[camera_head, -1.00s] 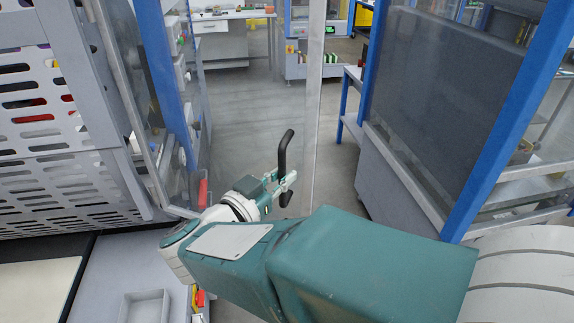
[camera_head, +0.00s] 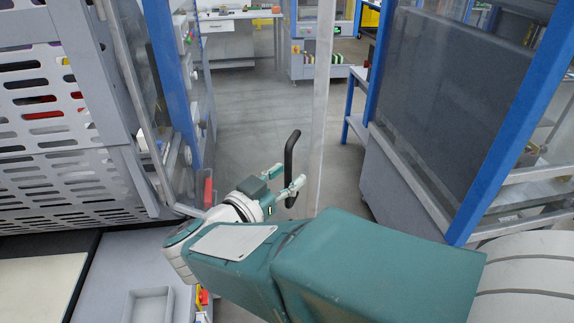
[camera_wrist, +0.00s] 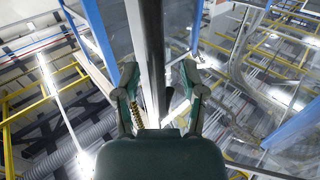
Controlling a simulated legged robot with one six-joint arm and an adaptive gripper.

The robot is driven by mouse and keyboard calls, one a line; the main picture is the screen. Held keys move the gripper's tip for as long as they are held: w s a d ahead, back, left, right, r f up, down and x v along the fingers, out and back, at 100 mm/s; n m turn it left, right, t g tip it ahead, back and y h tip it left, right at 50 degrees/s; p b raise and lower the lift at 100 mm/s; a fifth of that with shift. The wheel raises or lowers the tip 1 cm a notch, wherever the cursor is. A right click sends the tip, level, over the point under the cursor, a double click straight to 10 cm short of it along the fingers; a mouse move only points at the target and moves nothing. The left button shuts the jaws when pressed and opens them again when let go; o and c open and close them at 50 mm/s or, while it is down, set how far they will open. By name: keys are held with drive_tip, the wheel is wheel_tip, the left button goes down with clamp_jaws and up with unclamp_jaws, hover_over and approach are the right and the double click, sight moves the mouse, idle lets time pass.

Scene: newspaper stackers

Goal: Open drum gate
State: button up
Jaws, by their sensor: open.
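The drum gate is a see-through panel with a pale metal upright edge (camera_head: 320,110) in the middle of the head view. Its black upright handle (camera_head: 291,158) stands just left of that edge. My gripper (camera_head: 291,176) is open at the handle, with the fingers apart and the handle's lower half at the fingertips. In the wrist view my gripper (camera_wrist: 160,74) shows a finger on each side, and a dark bar, which looks like the handle (camera_wrist: 154,70), runs between them. I cannot tell whether either finger touches it.
A blue-framed machine with a dark panel (camera_head: 450,95) stands at right. A white slotted guard (camera_head: 50,110) and a blue post (camera_head: 172,80) stand at left. A grey tray (camera_head: 148,305) lies at lower left. Clear floor (camera_head: 245,100) shows beyond the gate, with benches farther back.

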drive_tip(key=v, duration=1.2)
drive_tip(key=shift+f, duration=0.15)
